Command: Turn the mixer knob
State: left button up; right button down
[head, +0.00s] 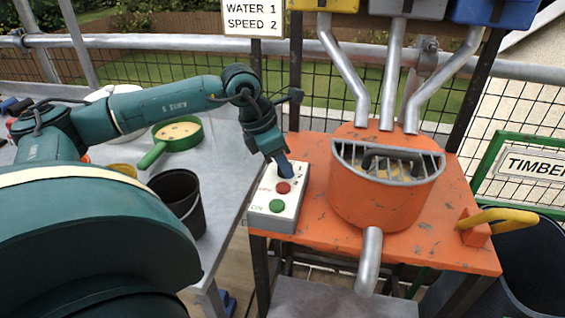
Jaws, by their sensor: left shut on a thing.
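The mixer's control box (276,206) is a pale box on the left side of the orange mixer stand, with a red button (283,187) and a green button (277,205) on its sloped top. My left gripper (283,164) reaches down from above onto the upper end of this panel. It is shut on the mixer knob, which the fingers mostly hide, so I cannot read its setting. The orange mixer drum (381,198) with a metal grille stands just right of the box. My right gripper is not in view.
A sign (254,18) reads WATER 1, SPEED 2. Metal pipes (391,75) come down above the drum. A yellow lever (497,217) is on the right of the stand. A green pan (178,134) and black bucket (179,195) stand on the grey table (226,190).

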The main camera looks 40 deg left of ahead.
pick_arm(q)
jog(key=shift+f+n, duration=0.1)
jog(key=shift+n, duration=0.3)
jog(key=shift+d+n+y+b, duration=0.1)
jog(key=shift+n+y+b, duration=0.45)
jog(key=shift+n, duration=0.65)
jog(key=shift+n+t+y+b, duration=0.35)
jog(key=shift+n+b, duration=0.1)
jog(key=shift+n, duration=0.35)
jog(key=shift+d+n+y, duration=0.1)
jog(key=shift+n+y, duration=0.2)
jog(key=shift+n, duration=0.8)
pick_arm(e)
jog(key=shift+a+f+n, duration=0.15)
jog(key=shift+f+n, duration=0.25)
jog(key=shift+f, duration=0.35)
pick_arm(q)
jog(key=shift+y, duration=0.3)
